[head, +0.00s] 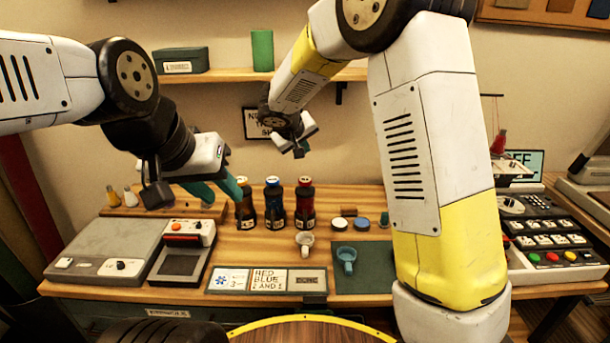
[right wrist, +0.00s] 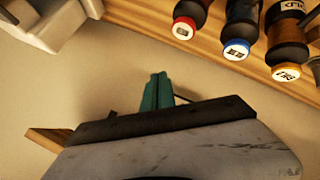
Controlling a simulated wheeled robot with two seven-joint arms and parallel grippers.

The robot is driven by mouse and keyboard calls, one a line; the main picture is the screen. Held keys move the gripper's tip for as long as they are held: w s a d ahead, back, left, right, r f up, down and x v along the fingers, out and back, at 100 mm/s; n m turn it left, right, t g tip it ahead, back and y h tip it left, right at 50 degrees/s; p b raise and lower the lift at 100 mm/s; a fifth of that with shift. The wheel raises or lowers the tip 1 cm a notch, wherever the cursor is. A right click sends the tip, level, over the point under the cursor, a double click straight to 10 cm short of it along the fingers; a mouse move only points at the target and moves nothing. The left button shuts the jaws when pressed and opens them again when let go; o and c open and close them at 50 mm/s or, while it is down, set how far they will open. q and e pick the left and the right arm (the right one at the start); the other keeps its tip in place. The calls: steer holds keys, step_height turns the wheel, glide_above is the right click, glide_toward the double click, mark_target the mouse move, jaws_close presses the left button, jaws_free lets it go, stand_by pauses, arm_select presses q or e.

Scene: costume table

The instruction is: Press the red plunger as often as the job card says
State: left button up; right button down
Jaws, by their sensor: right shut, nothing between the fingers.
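The red-topped bottle (head: 305,203), likely the red plunger, stands upright at the right of a row of three. Its red cap (right wrist: 184,28) shows in the right wrist view. The job card (head: 268,280) lies at the table's front and appears to read "RED BLUE" above "2 AND 1". My right gripper (head: 300,151) is in the air above and behind the bottles; its teal fingers (right wrist: 157,92) are together and empty, apart from the red cap. My left gripper (head: 215,190) has its teal fingers apart, left of the bottles, with nothing visible between them.
The blue-topped bottle (head: 275,203) and yellow-topped bottle (head: 245,205) stand left of the red one. A button panel (head: 551,242) is at right, a grey device (head: 110,248) at left.

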mark_target(306, 178)
steer(key=shift+f, duration=3.55)
steer(key=shift+f, duration=0.15)
steer(key=shift+f, duration=0.25)
steer(key=shift+f, duration=0.85)
steer(key=shift+r, duration=1.25)
steer(key=shift+r, duration=0.1)
steer(key=shift+r, duration=2.4)
